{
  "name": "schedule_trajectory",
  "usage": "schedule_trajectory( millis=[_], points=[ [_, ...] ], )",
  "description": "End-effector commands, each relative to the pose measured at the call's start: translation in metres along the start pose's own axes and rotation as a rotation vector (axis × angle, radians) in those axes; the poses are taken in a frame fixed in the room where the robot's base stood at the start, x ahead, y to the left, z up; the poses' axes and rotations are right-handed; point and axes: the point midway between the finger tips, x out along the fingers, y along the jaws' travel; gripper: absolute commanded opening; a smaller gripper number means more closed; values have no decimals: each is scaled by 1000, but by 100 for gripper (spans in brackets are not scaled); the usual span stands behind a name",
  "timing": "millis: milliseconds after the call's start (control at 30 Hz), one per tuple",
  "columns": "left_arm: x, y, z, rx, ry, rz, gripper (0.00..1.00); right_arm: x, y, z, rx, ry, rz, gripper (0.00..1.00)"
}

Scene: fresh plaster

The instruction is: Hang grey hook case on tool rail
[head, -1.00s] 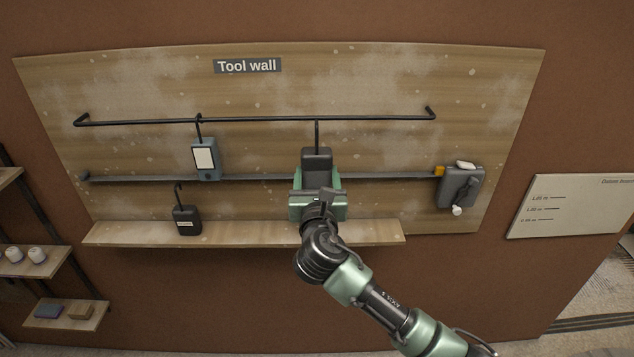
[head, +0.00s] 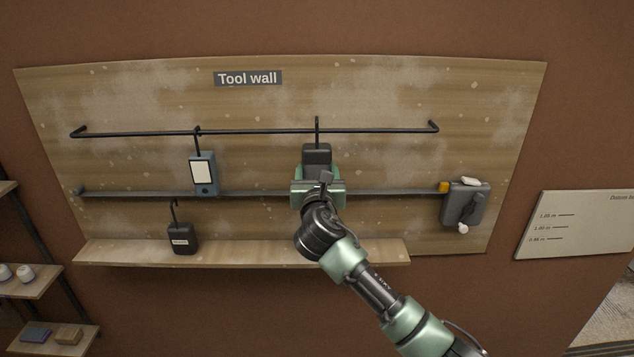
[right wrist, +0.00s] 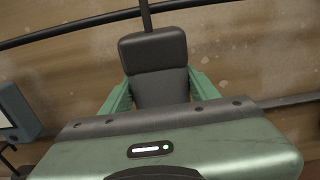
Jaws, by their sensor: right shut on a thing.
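The grey hook case (head: 317,156) is upright in front of the tool wall, with its hook stem pointing up. My right gripper (head: 317,173) is shut on it, one green finger on each side. The tool rail (head: 260,132) is the upper black bar. The hook's top now shows above the bar; whether it is over the bar or only in front of it, I cannot tell. In the right wrist view the case (right wrist: 155,55) sits between the fingers (right wrist: 160,92), and its stem crosses in front of the rail (right wrist: 75,30). My left gripper is out of view.
A blue case (head: 202,174) hangs from the rail on the left. A dark labelled case with a hook (head: 183,240) stands on the wooden shelf (head: 290,252). A lower bar (head: 260,194) runs behind my gripper. A grey device (head: 465,204) is at the right. The rail right of the hook is free.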

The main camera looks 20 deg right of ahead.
Motion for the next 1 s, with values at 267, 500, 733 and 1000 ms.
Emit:
schedule_trajectory(
  millis=[267, 500, 733, 1000],
  points=[
    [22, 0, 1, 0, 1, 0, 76, 23, 0, -2, 2, -2, -1, 10],
    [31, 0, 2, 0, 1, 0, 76, 33, 0, -10, 0, 0, 1, 10],
    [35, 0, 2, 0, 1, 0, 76, 32, 0, -20, 0, -1, 0, 10],
    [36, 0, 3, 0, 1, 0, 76, 32, 0, -23, 0, -2, 1, 10]
  ],
)
